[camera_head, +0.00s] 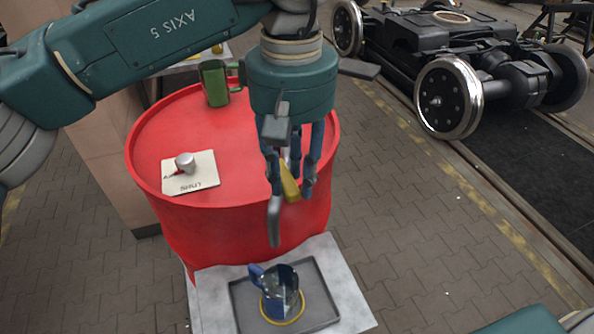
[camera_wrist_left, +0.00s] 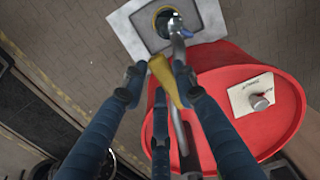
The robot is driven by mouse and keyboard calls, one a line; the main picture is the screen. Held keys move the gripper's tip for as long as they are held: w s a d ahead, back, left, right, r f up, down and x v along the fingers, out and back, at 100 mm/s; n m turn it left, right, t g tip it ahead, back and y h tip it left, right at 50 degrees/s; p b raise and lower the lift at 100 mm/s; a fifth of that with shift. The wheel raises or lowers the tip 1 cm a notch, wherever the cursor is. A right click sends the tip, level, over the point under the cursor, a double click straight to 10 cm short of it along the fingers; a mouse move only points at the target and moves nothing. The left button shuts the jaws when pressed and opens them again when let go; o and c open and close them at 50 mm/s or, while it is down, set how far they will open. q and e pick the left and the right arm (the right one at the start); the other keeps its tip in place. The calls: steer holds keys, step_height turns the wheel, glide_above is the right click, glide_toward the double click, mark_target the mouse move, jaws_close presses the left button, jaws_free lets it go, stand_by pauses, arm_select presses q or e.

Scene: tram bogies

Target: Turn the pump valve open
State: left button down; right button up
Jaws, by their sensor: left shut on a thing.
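My left gripper (camera_head: 290,190) points down over the front of a red drum (camera_head: 240,224), its fingers shut on a yellow lever (camera_head: 289,182). In the left wrist view the lever (camera_wrist_left: 164,78) lies between the fingertips (camera_wrist_left: 160,75). It sits by a grey pump pipe (camera_head: 274,222) whose spout hangs down in front of the drum. The pump's upper body is largely hidden behind my gripper. A blue mug (camera_head: 281,290) stands below the spout on a yellow ring in a grey tray (camera_head: 242,306). My right gripper is not in view.
On the drum top lie a pale plate (camera_head: 205,180) with a grey knob (camera_head: 185,162) and red pointer; its lettering is hard to read. A green can (camera_head: 214,84) stands at the back. A bogie (camera_head: 450,60) is at right. Paved floor is free between.

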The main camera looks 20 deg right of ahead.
arm_select(q)
steer(key=shift+a+r, duration=0.1)
steer(key=shift+r, duration=0.05)
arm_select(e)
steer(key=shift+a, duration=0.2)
arm_select(q)
steer(key=shift+m, duration=0.3)
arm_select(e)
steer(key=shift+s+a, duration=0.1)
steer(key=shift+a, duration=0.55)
arm_select(q)
steer(key=c, duration=1.3)
jaws_free()
steer(key=shift+c, duration=0.2)
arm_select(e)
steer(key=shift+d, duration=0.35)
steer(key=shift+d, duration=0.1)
